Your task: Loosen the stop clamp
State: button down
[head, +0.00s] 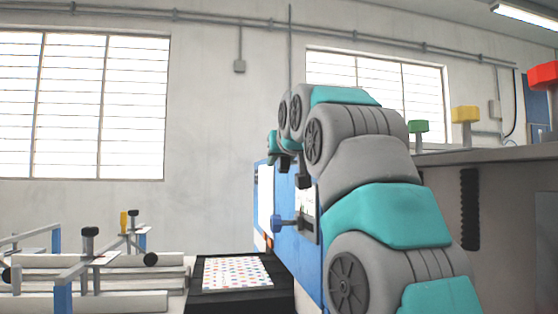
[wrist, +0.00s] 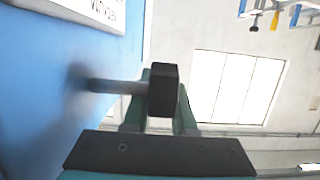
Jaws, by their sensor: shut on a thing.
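A black block-shaped knob (wrist: 163,88) sits on the end of a grey rod (wrist: 115,87) that sticks out from a blue panel (wrist: 60,85). My gripper (wrist: 158,112) is shut on this knob, with a teal finger on either side of it in the wrist view. In the head view my gripper (head: 274,147) is small and partly hidden by my arm, near the top of the blue panel. The knob cannot be made out clearly there. I cannot tell whether the clamp is tight or loose.
A white sign (head: 265,198) is on the panel. A dotted sheet (head: 237,272) lies below. Rails with clamps (head: 90,245) stand at left; coloured knobs (head: 464,114) at right.

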dwell(0.7)
jog(key=c, duration=0.7)
grip_release()
jog(key=shift+s, duration=0.1)
jog(key=shift+b+v, duration=0.6)
jog(key=shift+v, duration=3.15)
